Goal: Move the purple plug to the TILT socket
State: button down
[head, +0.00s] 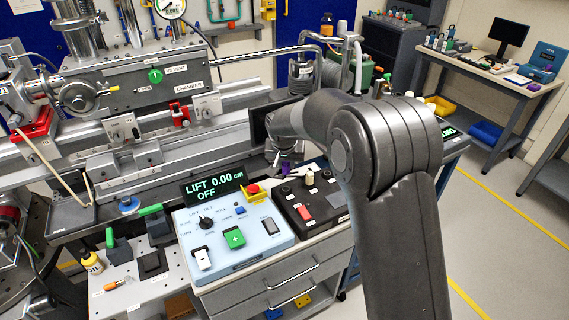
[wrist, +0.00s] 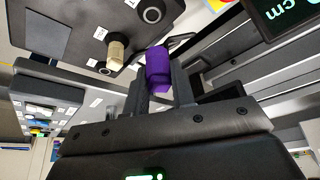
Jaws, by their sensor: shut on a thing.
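My gripper (wrist: 160,88) is shut on the purple plug (wrist: 158,66), with a finger on each side of it. In the head view the plug shows as a small purple patch (head: 286,169) under my wrist, near the back edge of the black socket box (head: 312,213). The plug appears clear of the sockets, though its far end is hard to see. A beige plug (wrist: 116,48) stands in one socket of the box. A dark round socket (wrist: 153,14) beside it looks empty. I cannot read the socket labels, so I cannot tell which is TILT.
A pale blue control box (head: 230,240) with a knob and switches stands left of the socket box. Its display (head: 214,186) reads LIFT 0.00 cm OFF. A red stop button on a yellow base (head: 254,190) sits between them. The beamline rail (head: 215,120) runs behind.

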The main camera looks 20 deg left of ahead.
aim_at(286, 174)
jog(key=shift+f, duration=3.05)
jog(key=shift+f, duration=0.5)
jog(key=c, duration=1.1)
grip_release()
jog(key=shift+c, duration=0.2)
